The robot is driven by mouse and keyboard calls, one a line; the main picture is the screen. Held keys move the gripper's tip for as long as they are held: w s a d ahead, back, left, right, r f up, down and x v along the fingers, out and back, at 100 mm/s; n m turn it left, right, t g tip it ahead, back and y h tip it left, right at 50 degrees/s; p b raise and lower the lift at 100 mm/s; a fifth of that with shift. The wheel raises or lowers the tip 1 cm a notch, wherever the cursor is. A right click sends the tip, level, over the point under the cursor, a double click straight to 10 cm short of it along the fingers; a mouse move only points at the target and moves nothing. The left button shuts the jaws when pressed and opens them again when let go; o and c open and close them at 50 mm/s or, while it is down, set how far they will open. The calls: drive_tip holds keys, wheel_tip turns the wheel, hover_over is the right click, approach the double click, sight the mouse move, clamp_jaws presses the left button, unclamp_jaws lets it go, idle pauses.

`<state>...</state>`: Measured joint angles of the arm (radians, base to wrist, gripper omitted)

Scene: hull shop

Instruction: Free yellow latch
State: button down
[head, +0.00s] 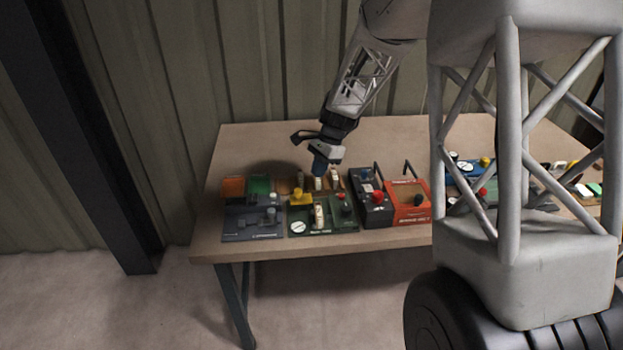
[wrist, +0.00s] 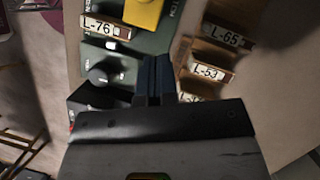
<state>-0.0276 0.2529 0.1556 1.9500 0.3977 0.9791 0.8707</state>
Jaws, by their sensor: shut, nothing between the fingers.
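A yellow block-shaped part (head: 301,198), which looks like the yellow latch, sits at the back left of a dark green panel (head: 345,226) on the table. In the wrist view the yellow part (wrist: 143,11) is cut off by the top edge, above a label reading L-76 (wrist: 105,25). My gripper (head: 319,171) points down above the back of this panel, to the right of the yellow part. In the wrist view my gripper (wrist: 156,75) is shut and empty, with its dark fingertips beside the panel's edge. I cannot tell whether they touch anything.
The green panel also carries a white dial (head: 298,227) and a cream lever (head: 319,216). A wooden rack with labels L-65 (wrist: 222,36) and L-53 (wrist: 209,71) lies close to the fingers. A dark box with a red knob (head: 377,196) and an orange box (head: 412,190) stand right.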

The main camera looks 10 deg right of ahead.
drive_tip(key=v, duration=0.7)
drive_tip(key=shift+r, duration=0.35)
drive_tip(key=shift+d, duration=0.1)
drive_tip(key=s+d+r+n+t+h, duration=0.1)
drive_tip(key=s+d+r+n, duration=0.3)
drive_tip(key=s, duration=0.7)
drive_tip(key=s+a+r+n+t+h, duration=0.1)
drive_tip(key=s+r+n, duration=0.1)
drive_tip(key=s+r, duration=0.7)
drive_tip(key=s+d+f+n+t+h, duration=0.1)
drive_tip(key=s+n, duration=0.2)
drive_tip(key=s, duration=0.8)
drive_tip(key=s+d+f+n+t+h, duration=0.1)
drive_tip(key=s+f+n, duration=0.1)
drive_tip(key=s, duration=0.9)
drive_tip(key=shift+s+d+n, duration=0.3)
drive_tip(key=shift+n, duration=0.4)
